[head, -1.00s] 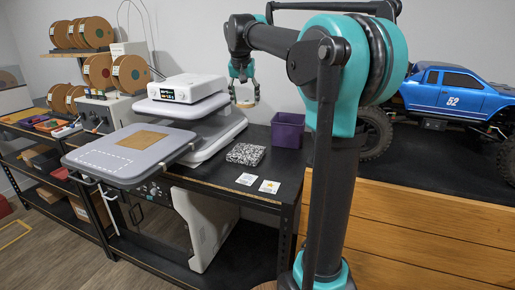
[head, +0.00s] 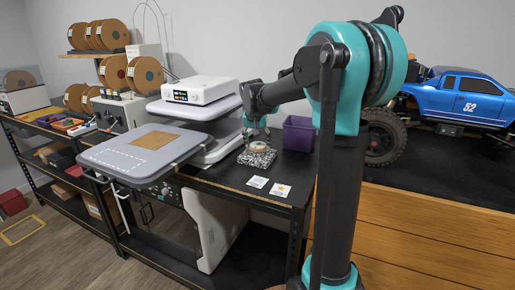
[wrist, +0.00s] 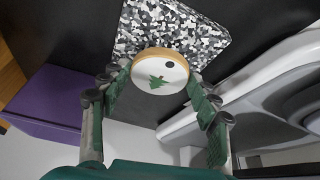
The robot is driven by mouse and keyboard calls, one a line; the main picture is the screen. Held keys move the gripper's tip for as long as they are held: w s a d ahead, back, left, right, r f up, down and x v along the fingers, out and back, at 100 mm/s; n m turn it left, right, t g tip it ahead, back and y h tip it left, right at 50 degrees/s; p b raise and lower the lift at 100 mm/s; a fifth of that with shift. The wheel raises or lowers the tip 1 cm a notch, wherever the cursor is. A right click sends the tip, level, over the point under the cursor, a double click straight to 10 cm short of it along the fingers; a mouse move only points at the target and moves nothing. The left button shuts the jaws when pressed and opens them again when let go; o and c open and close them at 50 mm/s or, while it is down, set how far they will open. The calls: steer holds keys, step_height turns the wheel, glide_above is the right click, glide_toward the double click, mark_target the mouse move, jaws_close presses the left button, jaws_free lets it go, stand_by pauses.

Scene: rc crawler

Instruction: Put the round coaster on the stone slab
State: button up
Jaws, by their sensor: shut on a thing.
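The round coaster (wrist: 160,76) is white with a green tree, a dark dot and a wooden rim. In the wrist view it sits between the two green fingers of my gripper (wrist: 157,90), which is shut on its sides. The stone slab (wrist: 180,22), speckled black, white and grey, lies beyond the coaster, which overlaps its near edge in that view. In the head view my gripper (head: 256,138) holds the coaster (head: 259,148) over the slab (head: 257,160). I cannot tell whether the coaster touches the slab.
A purple bin (head: 298,134) stands right of the slab on the black bench. Two small cards (head: 269,187) lie in front. A grey heat press (head: 212,137) with a white control box (head: 199,91) stands to the left, close to my gripper.

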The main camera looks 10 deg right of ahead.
steer(key=shift+f, duration=1.1)
steer(key=shift+f, duration=0.1)
steer(key=o, duration=1.1)
steer(key=shift+o, duration=0.2)
steer(key=v, duration=1.2)
